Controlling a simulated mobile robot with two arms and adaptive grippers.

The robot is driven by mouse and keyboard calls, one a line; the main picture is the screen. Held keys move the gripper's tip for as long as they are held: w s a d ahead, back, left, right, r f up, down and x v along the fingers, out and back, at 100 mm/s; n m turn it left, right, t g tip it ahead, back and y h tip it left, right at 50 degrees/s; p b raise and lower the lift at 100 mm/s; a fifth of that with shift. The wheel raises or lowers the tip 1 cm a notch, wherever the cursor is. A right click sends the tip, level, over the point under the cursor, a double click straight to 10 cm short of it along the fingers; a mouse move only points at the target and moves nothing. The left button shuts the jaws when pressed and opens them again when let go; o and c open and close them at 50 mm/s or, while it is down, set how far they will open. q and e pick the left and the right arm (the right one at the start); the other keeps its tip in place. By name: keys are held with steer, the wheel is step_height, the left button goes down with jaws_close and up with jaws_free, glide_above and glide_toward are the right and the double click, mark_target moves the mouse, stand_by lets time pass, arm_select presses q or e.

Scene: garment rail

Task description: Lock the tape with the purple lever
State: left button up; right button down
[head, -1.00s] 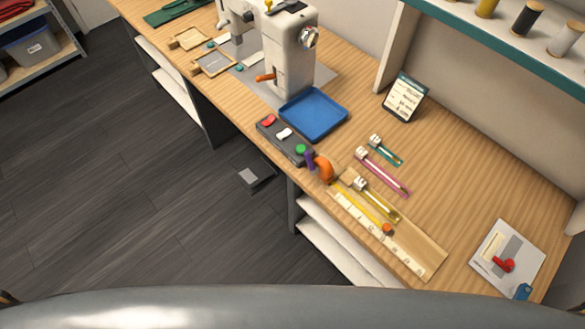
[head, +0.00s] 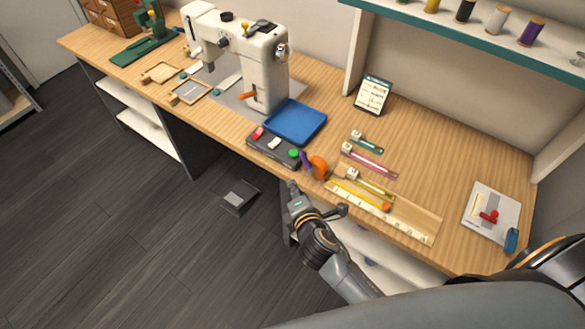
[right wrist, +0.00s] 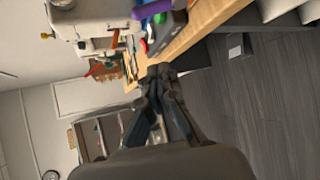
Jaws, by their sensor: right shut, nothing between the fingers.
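The orange tape measure (head: 318,167) sits at the table's front edge, at the left end of the ruler board. Its purple lever (head: 306,161) sticks up on its left side. A yellow tape (head: 355,194) runs from it along the board. A purple part, seemingly the lever, shows at the top of the right wrist view (right wrist: 150,9). My right gripper (head: 293,187) is shut and empty, just off the table's front edge and apart from the lever. It also shows shut in the right wrist view (right wrist: 160,72). My left gripper is not in view.
A dark button box (head: 273,147) lies left of the tape measure, before a blue tray (head: 296,122). The sewing machine (head: 262,72) stands behind. Several coloured pulls with white tags lie to the right. A grey pedal (head: 240,197) is on the floor.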

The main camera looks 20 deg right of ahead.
mark_target(307, 162)
steer(key=a+x, duration=0.1)
steer(key=x, duration=1)
steer(key=d+p, duration=0.1)
steer(key=s+d+r+p, duration=0.1)
steer(key=d, duration=0.1)
steer(key=s+d+r+p, duration=0.1)
steer(key=shift+d, duration=0.3)
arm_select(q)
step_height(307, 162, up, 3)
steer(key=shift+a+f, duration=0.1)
arm_select(e)
steer(key=shift+f, duration=0.1)
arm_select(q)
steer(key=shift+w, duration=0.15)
arm_select(e)
steer(key=shift+w+a, duration=0.1)
